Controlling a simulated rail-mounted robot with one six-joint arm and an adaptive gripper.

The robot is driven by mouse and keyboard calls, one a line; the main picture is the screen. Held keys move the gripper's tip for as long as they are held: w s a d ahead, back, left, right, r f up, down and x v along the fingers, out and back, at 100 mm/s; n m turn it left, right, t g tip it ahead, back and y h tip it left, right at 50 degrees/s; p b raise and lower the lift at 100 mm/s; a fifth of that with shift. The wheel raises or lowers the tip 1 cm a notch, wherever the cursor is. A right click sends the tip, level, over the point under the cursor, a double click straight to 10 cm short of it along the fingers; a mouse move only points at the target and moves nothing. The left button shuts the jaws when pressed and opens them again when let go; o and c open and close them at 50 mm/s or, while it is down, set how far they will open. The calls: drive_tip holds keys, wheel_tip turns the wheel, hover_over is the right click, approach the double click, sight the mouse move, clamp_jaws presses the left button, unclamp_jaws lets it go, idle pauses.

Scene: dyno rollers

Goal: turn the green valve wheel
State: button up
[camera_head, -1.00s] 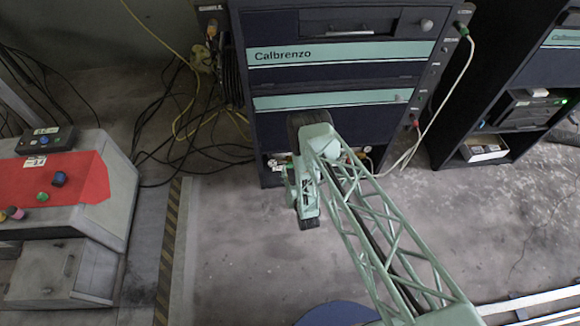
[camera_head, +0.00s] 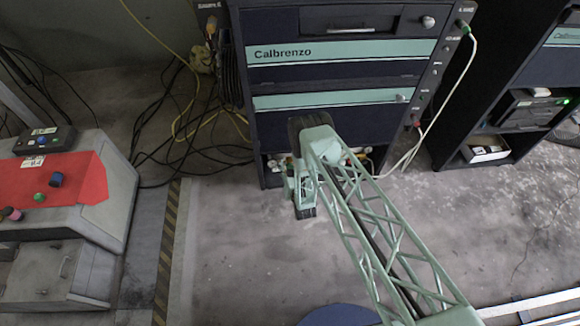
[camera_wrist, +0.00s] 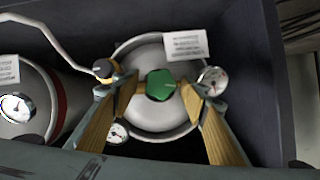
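The green valve wheel (camera_wrist: 160,85) is a small faceted knob on top of a pale grey cylinder (camera_wrist: 150,55) in the wrist view. My gripper (camera_wrist: 159,89) has its two tan-padded fingers spread, one on each side of the wheel. The tips are close to the wheel, with a narrow gap seeming to remain on each side; contact is hard to judge. In the head view, my arm's end is at the low open bay of the Calbrenzo cabinet (camera_head: 330,125), and the wheel is hidden there.
A second cylinder (camera_wrist: 38,112) stands at left. The dark bay wall (camera_wrist: 262,80) is at right.

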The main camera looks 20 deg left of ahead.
drive_tip(key=c, duration=0.8)
drive_tip(key=shift+d+f+m+y+b, duration=0.1)
drive_tip(key=shift+m+y+b, duration=0.2)
drive_tip(key=shift+m+y, duration=0.55)
drive_tip(key=m+y+b, duration=0.1)
drive_tip(key=m+y, duration=0.1)
drive_tip(key=m, duration=0.1)
drive_tip(key=shift+f+m+b, duration=0.1)
drive_tip(key=shift+m+b, duration=0.15)
drive_tip(key=shift+b, duration=0.15)
drive_tip(key=m+y+b, duration=0.1)
drive_tip(key=m, duration=0.1)
drive_tip(key=shift+d+m, duration=0.1)
drive_tip(key=shift+m, duration=0.2)
drive_tip(key=m+y, duration=0.1)
drive_tip(key=m, duration=0.2)
drive_tip(key=shift+t+y, duration=0.25)
drive_tip(key=shift+t, duration=0.05)
drive_tip(key=shift+m, duration=0.4)
